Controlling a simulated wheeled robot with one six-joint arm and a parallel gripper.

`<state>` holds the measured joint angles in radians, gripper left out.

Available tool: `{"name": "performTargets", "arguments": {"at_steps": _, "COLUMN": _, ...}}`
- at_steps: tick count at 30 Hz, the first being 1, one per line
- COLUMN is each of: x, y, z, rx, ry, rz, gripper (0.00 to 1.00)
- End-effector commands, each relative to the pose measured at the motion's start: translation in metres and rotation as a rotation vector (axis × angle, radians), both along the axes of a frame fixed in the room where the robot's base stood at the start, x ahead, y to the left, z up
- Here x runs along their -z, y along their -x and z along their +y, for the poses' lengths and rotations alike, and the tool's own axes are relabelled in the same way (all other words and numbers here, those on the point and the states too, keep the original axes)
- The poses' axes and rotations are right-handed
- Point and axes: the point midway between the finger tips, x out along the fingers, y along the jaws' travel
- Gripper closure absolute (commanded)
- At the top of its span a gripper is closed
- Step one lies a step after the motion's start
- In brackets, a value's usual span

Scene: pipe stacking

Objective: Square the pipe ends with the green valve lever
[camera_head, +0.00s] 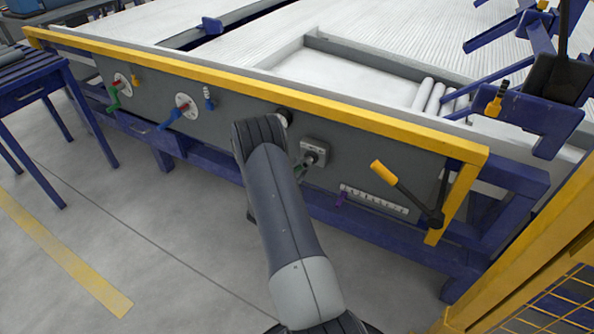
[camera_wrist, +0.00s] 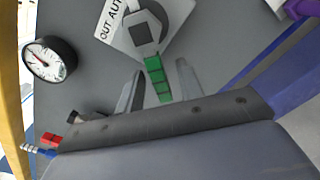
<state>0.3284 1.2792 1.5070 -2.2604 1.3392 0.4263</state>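A green lever (camera_wrist: 157,78) hangs from a grey knob on a square plate marked "OUT AUTO" in the wrist view. In the head view, this plate (camera_head: 314,151) is right of my arm, with a bit of green lever below it. My gripper (camera_wrist: 160,84) is open, one finger on each side of the green lever's handle, with gaps visible. I cannot tell how deep the fingers reach. Another green lever (camera_head: 113,103) sits on a round white flange at the panel's far left.
The grey panel under a yellow rail (camera_head: 250,87) also carries a blue lever (camera_head: 172,117) and a long yellow-handled lever (camera_head: 383,172). A round gauge (camera_wrist: 48,58) is left of the plate in the wrist view. Pale pipes (camera_head: 430,97) lie behind the rail.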

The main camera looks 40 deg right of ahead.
Motion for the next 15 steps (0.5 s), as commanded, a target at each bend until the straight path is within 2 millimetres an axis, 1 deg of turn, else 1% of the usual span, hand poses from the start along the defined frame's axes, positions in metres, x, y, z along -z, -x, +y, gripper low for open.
{"name": "performTargets", "arguments": {"at_steps": 3, "x": 0.0001, "y": -0.0012, "z": -0.0035, "rx": 0.0, "ry": 0.0, "rz": 0.0, "gripper": 0.65}}
{"name": "performTargets", "arguments": {"at_steps": 10, "x": -0.0001, "y": -0.0014, "z": -0.0035, "rx": 0.0, "ry": 0.0, "rz": 0.0, "gripper": 0.65}}
{"name": "performTargets", "arguments": {"at_steps": 15, "x": -0.0002, "y": -0.0013, "z": -0.0035, "rx": 0.0, "ry": 0.0, "rz": 0.0, "gripper": 0.79}}
